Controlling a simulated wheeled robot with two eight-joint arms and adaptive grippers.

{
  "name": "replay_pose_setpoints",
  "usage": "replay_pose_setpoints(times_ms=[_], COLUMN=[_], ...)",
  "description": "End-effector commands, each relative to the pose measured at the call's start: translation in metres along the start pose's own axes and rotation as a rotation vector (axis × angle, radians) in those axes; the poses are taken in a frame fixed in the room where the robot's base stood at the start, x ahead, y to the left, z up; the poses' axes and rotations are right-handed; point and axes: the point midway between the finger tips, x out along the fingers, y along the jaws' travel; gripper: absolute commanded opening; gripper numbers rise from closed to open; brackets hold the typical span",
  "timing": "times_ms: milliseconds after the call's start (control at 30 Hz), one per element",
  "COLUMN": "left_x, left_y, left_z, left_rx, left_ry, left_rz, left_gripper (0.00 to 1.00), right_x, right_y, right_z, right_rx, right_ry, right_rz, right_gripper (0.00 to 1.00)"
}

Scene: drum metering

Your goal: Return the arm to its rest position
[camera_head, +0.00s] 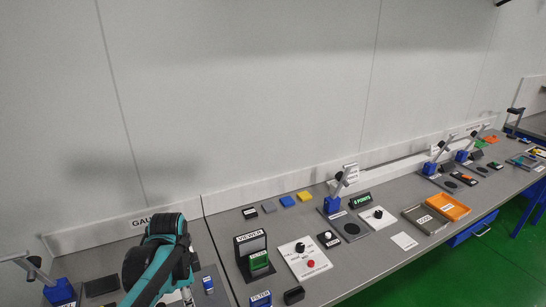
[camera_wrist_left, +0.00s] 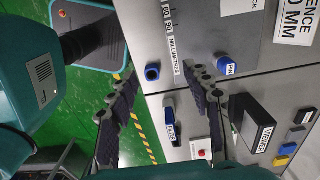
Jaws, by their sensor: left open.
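My left arm (camera_head: 160,268) rises from the bottom of the head view, teal with black joints, over the near left part of the bench. Its fingertips cannot be made out there. In the left wrist view my left gripper (camera_wrist_left: 161,72) is open, with its two dark fingers apart and nothing between them. Beyond the fingers lie the bench top and a small blue block (camera_wrist_left: 152,72). My right gripper is in neither view.
A black viewer box (camera_head: 251,246), a white panel with a red button (camera_head: 304,260), a clamp stand (camera_head: 333,204) and grey and orange trays (camera_head: 447,206) stand on the bench (camera_head: 372,260). A wall closes off the back. Green floor lies beyond the front edge.

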Motion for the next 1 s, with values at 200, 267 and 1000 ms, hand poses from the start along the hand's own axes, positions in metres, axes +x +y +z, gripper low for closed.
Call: replay_pose_setpoints(times_ms=[200,267,1000], left_x=[-0.003,-0.004,0.005], left_y=[0.008,0.011,0.092], left_z=[0.000,0.000,0.006], left_rx=[-0.072,-0.099,-0.898], left_ry=[0.016,0.022,0.415], left_rz=[-0.038,-0.051,-0.333], left_gripper=[0.50,0.50,0.50], right_x=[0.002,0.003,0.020], right_y=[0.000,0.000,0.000], right_z=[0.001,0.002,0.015], right_rx=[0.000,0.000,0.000], right_ry=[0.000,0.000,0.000], right_rz=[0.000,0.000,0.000], right_gripper=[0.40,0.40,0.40])
